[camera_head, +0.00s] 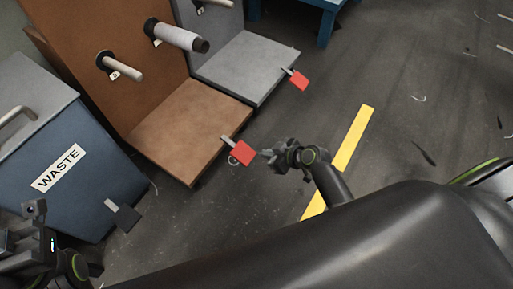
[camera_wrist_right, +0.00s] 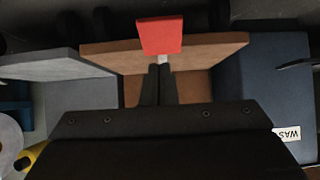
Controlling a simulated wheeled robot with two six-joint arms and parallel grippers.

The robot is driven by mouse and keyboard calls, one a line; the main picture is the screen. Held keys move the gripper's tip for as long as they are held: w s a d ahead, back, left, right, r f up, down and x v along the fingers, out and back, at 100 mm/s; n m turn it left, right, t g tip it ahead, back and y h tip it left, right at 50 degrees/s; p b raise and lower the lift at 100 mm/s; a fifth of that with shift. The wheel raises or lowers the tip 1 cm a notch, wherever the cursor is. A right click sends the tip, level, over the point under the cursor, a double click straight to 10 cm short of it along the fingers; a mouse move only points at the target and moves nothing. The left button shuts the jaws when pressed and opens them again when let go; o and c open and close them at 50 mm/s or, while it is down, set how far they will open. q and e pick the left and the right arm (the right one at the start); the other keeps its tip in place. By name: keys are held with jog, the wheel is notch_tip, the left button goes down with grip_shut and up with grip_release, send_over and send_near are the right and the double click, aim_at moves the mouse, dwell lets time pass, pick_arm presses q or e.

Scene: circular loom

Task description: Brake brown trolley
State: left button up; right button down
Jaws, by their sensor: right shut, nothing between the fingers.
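The brown trolley (camera_head: 190,128) stands left of centre in the head view, with an upright back panel and a flat base. A red brake pedal (camera_head: 242,152) sticks out on a short metal stem from its front edge. In the right wrist view the red pedal (camera_wrist_right: 160,36) is straight ahead, in front of the brown base (camera_wrist_right: 215,48). My right gripper (camera_head: 266,154) is shut and empty, its tips close to the pedal; whether they touch it I cannot tell. The shut fingers also show in the wrist view (camera_wrist_right: 158,72). My left gripper (camera_head: 35,215) is partly in view at the lower left.
A grey trolley (camera_head: 240,68) with its own red pedal (camera_head: 298,79) stands beside the brown one. A blue waste bin (camera_head: 85,150) is at the left. A white-grey roll (camera_head: 176,37) sits on a peg of the brown panel. Floor with a yellow stripe (camera_head: 352,138) is clear at the right.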

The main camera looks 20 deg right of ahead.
jog(key=s, duration=0.1)
jog(key=s+d+r, duration=0.1)
jog(key=s+d, duration=0.1)
jog(key=shift+d+r+p, duration=0.15)
jog(key=shift+r+p, duration=0.15)
jog(key=shift+p, duration=0.1)
